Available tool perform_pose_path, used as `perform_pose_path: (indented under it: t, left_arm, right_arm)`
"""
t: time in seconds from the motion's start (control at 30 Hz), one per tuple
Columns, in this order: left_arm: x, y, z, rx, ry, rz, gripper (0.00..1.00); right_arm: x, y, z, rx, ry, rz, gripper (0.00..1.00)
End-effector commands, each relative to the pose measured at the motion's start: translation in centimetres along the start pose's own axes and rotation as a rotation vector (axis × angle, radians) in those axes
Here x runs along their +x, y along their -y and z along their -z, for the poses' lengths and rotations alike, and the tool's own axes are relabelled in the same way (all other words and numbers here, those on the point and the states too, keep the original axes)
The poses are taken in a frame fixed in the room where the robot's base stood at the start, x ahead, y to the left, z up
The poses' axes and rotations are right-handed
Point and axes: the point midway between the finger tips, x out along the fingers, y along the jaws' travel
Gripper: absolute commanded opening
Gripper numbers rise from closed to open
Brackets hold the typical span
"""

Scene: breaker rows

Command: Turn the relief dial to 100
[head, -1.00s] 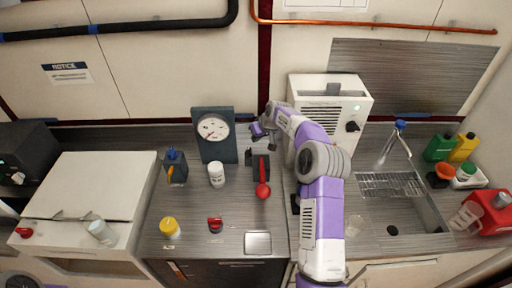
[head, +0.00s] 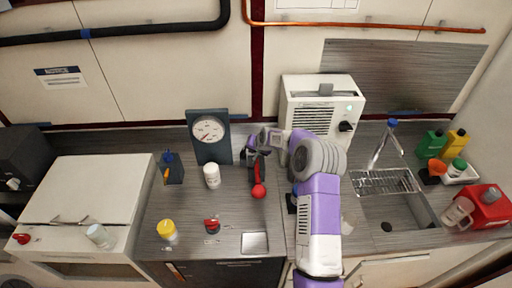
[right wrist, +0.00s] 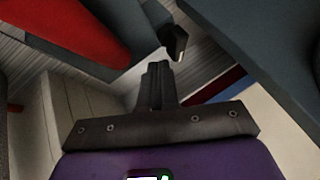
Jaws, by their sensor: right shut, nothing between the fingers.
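A round white gauge (head: 208,129) with a red needle is set in an upright dark panel at the back of the counter. I cannot read its numbers or tell whether it is the relief dial. My right gripper (head: 244,156) is just right of this panel, low by the back of a black device (head: 262,165) with a red ball lever (head: 258,191). In the right wrist view the gripper's fingers (right wrist: 158,82) are together and empty. A small dark piece with a pale tip (right wrist: 177,45) lies just beyond them, apart. My left gripper is not in view.
A white bottle (head: 212,176) and a blue-topped container (head: 172,168) stand left of the gripper. A yellow-topped item (head: 167,230) and a red knob (head: 212,225) are near the front. A white machine (head: 320,105) with a black knob (head: 345,127) stands behind my right arm.

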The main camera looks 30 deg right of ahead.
Motion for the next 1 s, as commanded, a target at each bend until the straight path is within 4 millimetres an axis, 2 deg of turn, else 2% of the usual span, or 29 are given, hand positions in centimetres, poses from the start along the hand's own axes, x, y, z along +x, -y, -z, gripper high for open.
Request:
perform_pose_path:
  t: [0.1, 0.23, 0.67, 1.0]
  left_arm:
    - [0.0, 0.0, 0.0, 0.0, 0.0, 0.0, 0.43]
    - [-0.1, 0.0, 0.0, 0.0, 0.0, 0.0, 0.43]
    - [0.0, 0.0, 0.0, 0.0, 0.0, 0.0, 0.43]
    - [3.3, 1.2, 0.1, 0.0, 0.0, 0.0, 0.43]
  right_arm:
    - [1.5, 0.0, 0.0, 0.0, 0.001, 0.0, 0.0]
    - [2.4, 0.0, 0.0, 0.001, 0.001, 0.0, 0.0]
    - [2.7, 0.0, 0.0, -0.002, 0.001, 0.002, 0.0]
    - [3.9, 0.6, 0.3, -0.162, 0.089, 0.089, 0.0]
